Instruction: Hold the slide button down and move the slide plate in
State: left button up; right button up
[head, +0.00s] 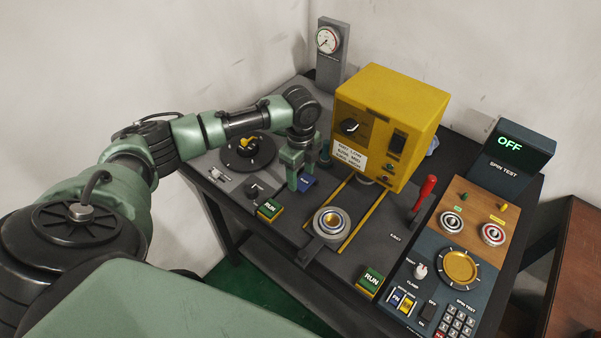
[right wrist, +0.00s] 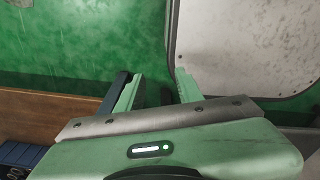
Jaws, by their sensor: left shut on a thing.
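The slide plate (head: 319,243) is a dark plate with a bearing ring (head: 332,222) on it. It sits at the front end of the two yellow rails, out in front of the yellow press (head: 388,120). The blue slide button (head: 308,184) is left of the rails. My left gripper (head: 298,184) points down at this button, its fingers shut at it and covering part of it; how far down the button is I cannot tell. My right gripper (right wrist: 158,88) is open and empty in the right wrist view, away from the table.
Green RUN buttons (head: 270,208) (head: 370,281) stand at the table's front. A red lever (head: 423,193) rises right of the rails. A round black dial (head: 248,153) lies behind my left gripper. The spin test panel (head: 458,267) and its OFF screen (head: 511,146) are at right.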

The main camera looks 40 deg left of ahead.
jog(key=shift+w, duration=0.2)
dwell(0.4)
jog(key=shift+o, duration=0.7)
jog(key=n+t+y, duration=0.6)
jog(key=t+y, duration=0.6)
jog(key=t, duration=0.1)
send_near(304, 260)
jog(key=x, duration=0.9)
jog(key=shift+w+a, duration=0.3)
jog(key=shift+w+a+f, duration=0.1)
jog(key=shift+w+a, duration=0.4)
